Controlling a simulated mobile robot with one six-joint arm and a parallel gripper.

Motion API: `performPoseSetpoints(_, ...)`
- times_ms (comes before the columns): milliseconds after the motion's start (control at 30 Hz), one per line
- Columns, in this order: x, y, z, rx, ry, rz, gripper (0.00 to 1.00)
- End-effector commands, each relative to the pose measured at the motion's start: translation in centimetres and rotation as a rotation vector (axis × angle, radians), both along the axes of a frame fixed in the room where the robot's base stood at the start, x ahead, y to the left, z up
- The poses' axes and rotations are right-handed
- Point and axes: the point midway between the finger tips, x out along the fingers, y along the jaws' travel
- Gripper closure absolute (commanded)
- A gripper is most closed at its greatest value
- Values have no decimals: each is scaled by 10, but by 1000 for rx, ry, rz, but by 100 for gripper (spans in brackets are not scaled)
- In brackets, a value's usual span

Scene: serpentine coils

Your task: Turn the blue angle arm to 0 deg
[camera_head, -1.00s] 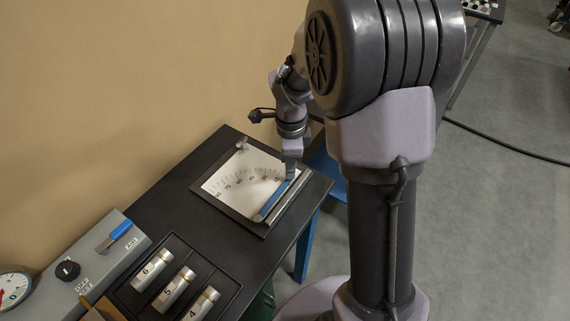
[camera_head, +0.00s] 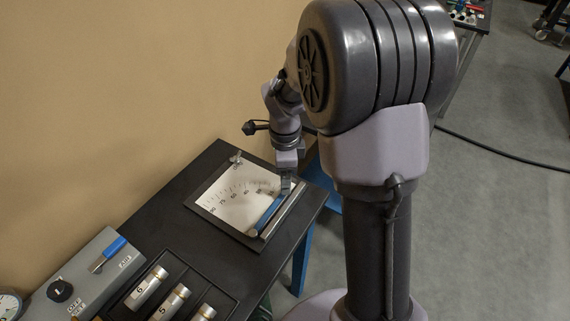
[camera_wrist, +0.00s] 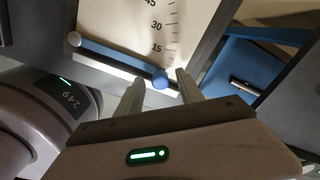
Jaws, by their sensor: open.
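The blue angle arm (camera_head: 268,212) lies along the front right edge of a white dial plate (camera_head: 230,207) with degree marks, next to a metal bar (camera_head: 283,211). My gripper (camera_head: 286,184) is at the far end of the blue arm. In the wrist view my open fingers (camera_wrist: 159,82) stand apart on either side of the round blue end. Whether they touch it I cannot tell.
A grey box (camera_head: 84,275) with a blue lever and black knob stands at lower left. A dark tray (camera_head: 205,275) with numbered cylinders sits nearer me on the black table (camera_head: 165,218). The wall is close behind. A blue table leg (camera_head: 301,262) stands at right.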

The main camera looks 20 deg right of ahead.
Motion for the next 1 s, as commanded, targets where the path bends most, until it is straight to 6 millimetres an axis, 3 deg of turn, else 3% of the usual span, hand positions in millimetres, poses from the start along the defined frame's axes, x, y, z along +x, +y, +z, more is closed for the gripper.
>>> performPoseSetpoints(300, 1, 0, 105, -1, -6, 0, 56)
performPoseSetpoints(500, 1, 0, 153, -1, -3, 0, 56)
performPoseSetpoints(667, 1, 0, 167, -1, -3, 0, 56)
performPoseSetpoints(1000, 0, 0, 167, 0, -1, 0, 56)
